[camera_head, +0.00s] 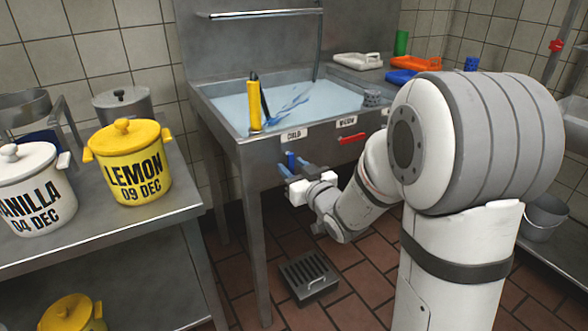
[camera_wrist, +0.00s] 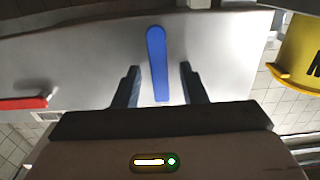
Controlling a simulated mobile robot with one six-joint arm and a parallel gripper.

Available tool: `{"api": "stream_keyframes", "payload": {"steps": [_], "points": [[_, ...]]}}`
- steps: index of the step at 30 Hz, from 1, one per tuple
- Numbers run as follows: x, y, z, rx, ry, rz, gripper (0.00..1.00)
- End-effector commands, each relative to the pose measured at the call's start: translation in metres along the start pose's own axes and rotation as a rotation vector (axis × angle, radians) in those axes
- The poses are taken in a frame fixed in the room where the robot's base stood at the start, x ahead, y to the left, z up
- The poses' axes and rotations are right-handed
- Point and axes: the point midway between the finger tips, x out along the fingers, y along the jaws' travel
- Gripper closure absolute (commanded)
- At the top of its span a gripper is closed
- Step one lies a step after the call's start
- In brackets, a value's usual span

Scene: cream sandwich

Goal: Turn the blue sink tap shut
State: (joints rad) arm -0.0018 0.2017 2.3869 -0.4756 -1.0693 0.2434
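The blue tap lever (camera_head: 291,160) is on the front of the steel sink (camera_head: 262,150), below the COLD label (camera_head: 293,134). In the wrist view the blue lever (camera_wrist: 157,62) stands lengthwise, centred between my fingers with a gap on each side. My gripper (camera_head: 299,171) is at the sink front by the lever. Its two fingers are apart in the wrist view (camera_wrist: 158,68), not closed on the lever. How deep the lever sits between them is hard to tell.
A red lever (camera_head: 352,138) is to the right under another label. A yellow-handled thing (camera_head: 254,102) stands in the water-filled basin. The yellow LEMON pot (camera_head: 130,165) is on the left table (camera_head: 110,225). A floor drain (camera_head: 308,275) lies below.

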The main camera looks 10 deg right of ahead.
Motion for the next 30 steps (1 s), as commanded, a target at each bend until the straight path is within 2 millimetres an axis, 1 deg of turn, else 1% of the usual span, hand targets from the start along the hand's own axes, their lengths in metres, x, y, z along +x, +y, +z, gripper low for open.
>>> {"api": "stream_keyframes", "payload": {"steps": [1, 2, 15, 26, 30], "points": [[-0.0001, 0.0000, 0.0000, 0.000, 0.000, 0.000, 0.62], [-0.0001, 0.0000, 0.0000, 0.000, 0.000, 0.000, 0.64], [-0.0004, 0.0001, 0.0000, 0.000, 0.000, 0.000, 1.00], [-0.0003, 0.0004, 0.0002, 0.000, 0.000, 0.001, 1.00], [0.0031, 0.0048, 0.0012, -0.012, -0.001, 0.005, 1.00]]}}
